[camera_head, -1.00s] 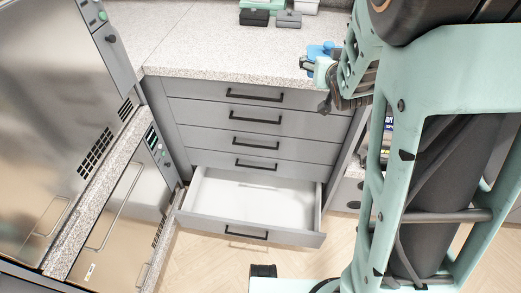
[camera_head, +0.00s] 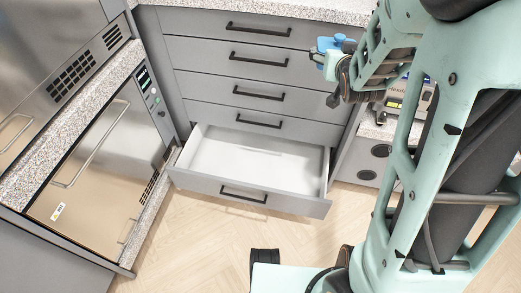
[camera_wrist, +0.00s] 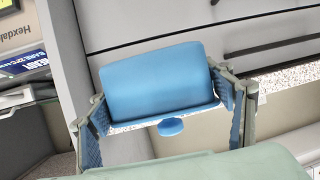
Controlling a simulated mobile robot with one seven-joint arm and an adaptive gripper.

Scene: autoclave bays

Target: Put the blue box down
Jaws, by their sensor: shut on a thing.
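The blue box (camera_wrist: 158,82) is held between the two fingers of my gripper (camera_wrist: 165,122) in the wrist view, with a small round blue knob (camera_wrist: 170,126) at its near side. In the head view the blue box (camera_head: 337,42) shows small at the upper right. My gripper (camera_head: 330,58) is around it, in front of the closed drawer fronts and above the level of the open drawer. The bottom drawer (camera_head: 210,184) is pulled open, and its white inside looks empty. Part of the box is hidden by my gripper in the head view.
A speckled countertop (camera_head: 290,8) runs above the grey drawers. Steel autoclaves (camera_head: 95,165) stand at the left. A device with a yellow label (camera_head: 394,104) sits at the right behind my arm. The wooden floor (camera_head: 200,235) in front is clear.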

